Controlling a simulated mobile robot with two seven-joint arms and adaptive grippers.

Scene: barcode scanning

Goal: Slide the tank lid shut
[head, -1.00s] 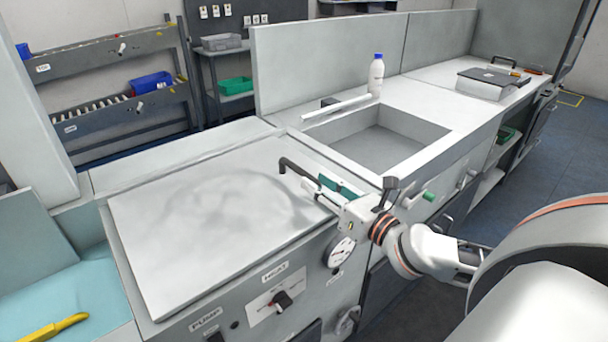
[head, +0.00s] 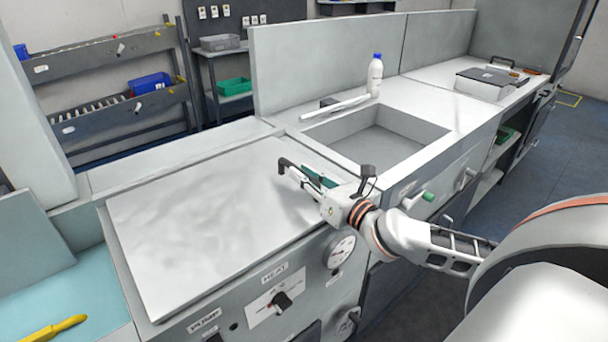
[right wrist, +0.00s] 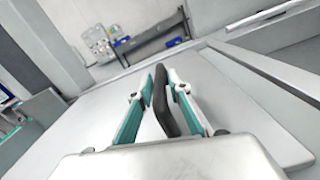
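The tank lid (head: 200,230) is a flat light-grey panel lying over the top of the left unit. A dark bar handle (head: 300,172) stands near its right edge. In the right wrist view the lid (right wrist: 90,120) fills the middle, and the handle (right wrist: 162,100) rises between my fingers. My right gripper (head: 303,177) is at the handle, with one teal-padded finger on each side. In the right wrist view the gripper (right wrist: 160,82) is open, its fingers apart with small gaps beside the handle. My left gripper is not in view.
An open sink basin (head: 375,150) lies right of the lid, with a white bottle (head: 375,75) behind it. Knobs and a gauge (head: 340,252) are on the front panel below my right arm. A yellow-handled tool (head: 55,328) lies at lower left.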

